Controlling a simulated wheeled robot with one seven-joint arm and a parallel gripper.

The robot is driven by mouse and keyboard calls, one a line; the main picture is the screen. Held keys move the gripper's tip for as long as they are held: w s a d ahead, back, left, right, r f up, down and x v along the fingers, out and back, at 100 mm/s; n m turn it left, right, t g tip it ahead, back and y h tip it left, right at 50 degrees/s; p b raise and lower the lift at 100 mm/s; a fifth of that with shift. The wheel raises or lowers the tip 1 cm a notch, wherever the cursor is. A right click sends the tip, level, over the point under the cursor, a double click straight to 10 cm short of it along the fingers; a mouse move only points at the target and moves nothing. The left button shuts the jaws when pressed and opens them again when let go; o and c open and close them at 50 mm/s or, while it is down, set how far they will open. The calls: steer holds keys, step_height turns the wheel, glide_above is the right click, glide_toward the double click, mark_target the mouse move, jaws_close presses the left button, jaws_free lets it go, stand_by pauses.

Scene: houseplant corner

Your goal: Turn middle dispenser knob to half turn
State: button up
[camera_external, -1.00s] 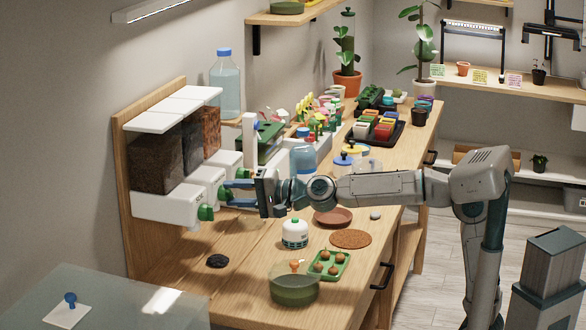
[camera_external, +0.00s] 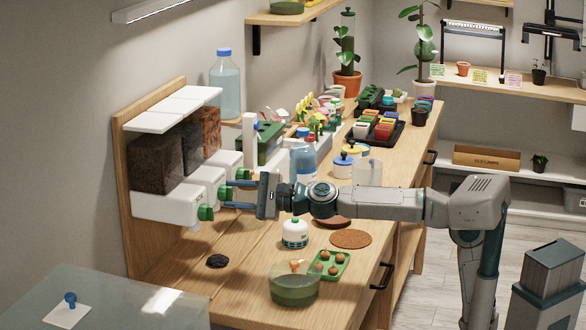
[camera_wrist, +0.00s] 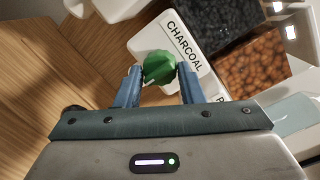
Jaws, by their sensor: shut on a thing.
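The dispenser (camera_external: 150,206) stands at the left with several white lids, clear bins and green knobs. The middle knob (camera_wrist: 160,67) is green and sits on the white front labelled CHARCOAL (camera_wrist: 184,47), below a bin of black pieces (camera_wrist: 217,22). My gripper (camera_wrist: 158,76) has its blue fingers on both sides of this knob and is shut on it. In the external view my gripper (camera_external: 233,194) reaches the middle knob from the right, its palm tilted. The near knob (camera_external: 206,213) is free. How far the middle knob is turned cannot be told.
The bark bin (camera_wrist: 252,62) is beside the charcoal bin. A blue-topped bottle (camera_external: 303,158) stands behind my wrist.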

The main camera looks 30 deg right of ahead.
stand_by(0.5)
steer(key=o, duration=1)
steer(key=shift+d, duration=0.1)
steer(key=b+v, duration=0.3)
steer(key=v, duration=1)
steer(key=shift+s+d, duration=0.2)
steer(key=shift+s, duration=0.1)
